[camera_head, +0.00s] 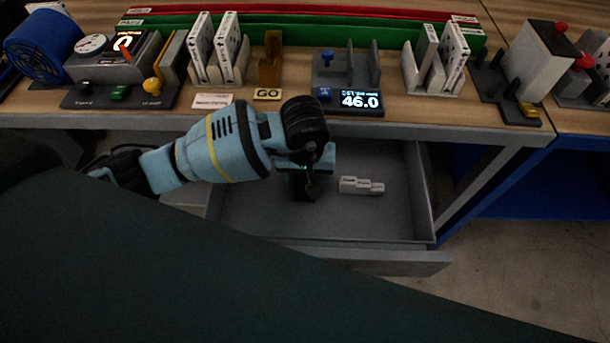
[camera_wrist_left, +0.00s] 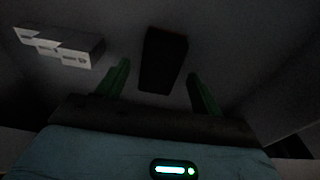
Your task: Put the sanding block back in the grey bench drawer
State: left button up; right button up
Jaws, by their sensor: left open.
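The grey bench drawer (camera_head: 390,222) is pulled open below the bench top. My left gripper (camera_head: 304,182) reaches down into it, with its fingers partly hidden by the wrist. In the left wrist view my left gripper (camera_wrist_left: 158,72) is open, with a green finger on each side. A dark block (camera_wrist_left: 164,58), which looks like the sanding block, lies on the drawer floor, between and just beyond the fingertips. No finger visibly touches it. In the head view it is hard to tell apart from the dark gripper. My right gripper is not in view.
A pale stepped piece (camera_head: 361,186) lies in the drawer to the right of the gripper; it also shows in the left wrist view (camera_wrist_left: 60,47). The bench top (camera_head: 290,118) above holds boxed filters (camera_head: 228,48) and a display (camera_head: 361,101). The drawer's right side is clear.

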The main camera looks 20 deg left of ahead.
pick_arm(q)
notch_tip(320, 180, up, 10)
jog(key=s, duration=0.1)
jog(key=shift+d+r, duration=0.15)
jog(key=shift+r, duration=0.05)
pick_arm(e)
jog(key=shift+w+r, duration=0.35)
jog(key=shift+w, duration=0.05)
pick_arm(q)
jog(key=shift+s, duration=0.15)
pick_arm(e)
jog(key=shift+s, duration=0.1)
